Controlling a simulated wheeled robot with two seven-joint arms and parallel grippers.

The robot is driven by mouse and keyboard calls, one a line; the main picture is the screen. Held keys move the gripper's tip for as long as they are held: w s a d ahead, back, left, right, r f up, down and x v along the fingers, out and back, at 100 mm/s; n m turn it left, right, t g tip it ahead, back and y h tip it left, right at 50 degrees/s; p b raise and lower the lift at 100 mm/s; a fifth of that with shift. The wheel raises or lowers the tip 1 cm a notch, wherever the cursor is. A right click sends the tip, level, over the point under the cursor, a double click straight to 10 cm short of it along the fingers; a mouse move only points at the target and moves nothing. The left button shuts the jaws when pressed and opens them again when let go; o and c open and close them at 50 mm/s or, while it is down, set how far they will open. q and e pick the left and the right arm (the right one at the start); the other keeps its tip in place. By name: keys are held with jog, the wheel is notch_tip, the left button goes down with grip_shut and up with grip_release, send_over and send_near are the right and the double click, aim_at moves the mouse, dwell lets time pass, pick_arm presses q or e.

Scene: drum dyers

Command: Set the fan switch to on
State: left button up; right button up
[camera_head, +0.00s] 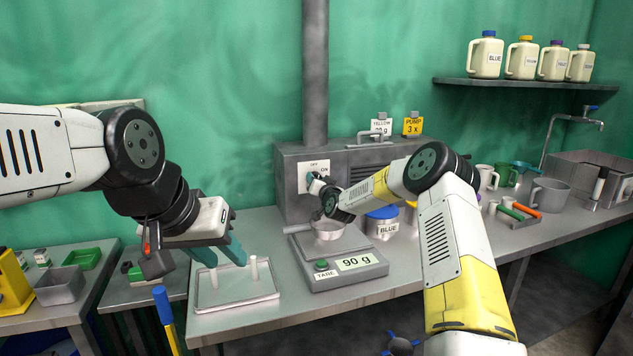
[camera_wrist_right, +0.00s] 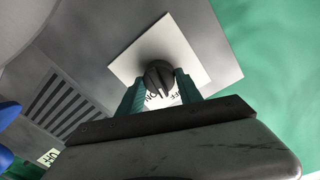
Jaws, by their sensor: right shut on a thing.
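The fan switch is a dark round knob (camera_wrist_right: 158,76) on a white square plate (camera_wrist_right: 196,52), fixed to a grey metal housing. In the head view the plate (camera_head: 308,168) shows small labels, with ON at its right. My right gripper (camera_wrist_right: 160,88) has its two teal fingers on either side of the knob and is shut on it. The fingers and the knob partly hide the labels, so I cannot tell which setting the knob points to. My left gripper (camera_head: 224,256) is open and empty, fingers apart above a tray with white pegs.
The pale tray (camera_head: 240,298) lies under my left gripper. Mugs and tools lie at the right.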

jog(key=m, duration=0.5)
jog(key=shift+d, duration=0.15)
jog(key=shift+f+m, duration=0.1)
jog(key=shift+m, duration=2.1)
jog(key=o, duration=1.4)
jog(key=shift+s, duration=0.1)
jog(key=v, duration=0.7)
jog(key=shift+s+d, duration=0.2)
jog(key=shift+d, duration=0.05)
